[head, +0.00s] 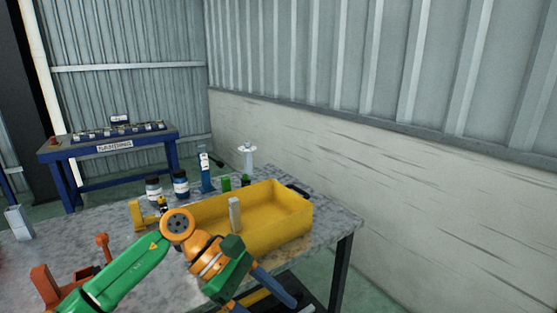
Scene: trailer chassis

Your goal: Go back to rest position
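My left arm, green and orange, reaches in from the lower left over the front of the worktable (335,224). My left gripper (260,297) is at the bottom edge of the picture, in front of and below the yellow bin (287,222). Its two blue-grey fingers look spread apart, with nothing seen held between them; one finger is partly cut off by the frame. The bin sits on the table, with a pale upright block (235,214) showing at its left part. My arm hides part of the bin's front left. My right gripper is not in view.
Behind the bin stand dark jars (181,184), a blue bottle (207,172), a green item (226,183) and a white dispenser (247,157). An orange tool (47,287) is at the lower left. A blue bench (110,146) stands farther back; a wall is right.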

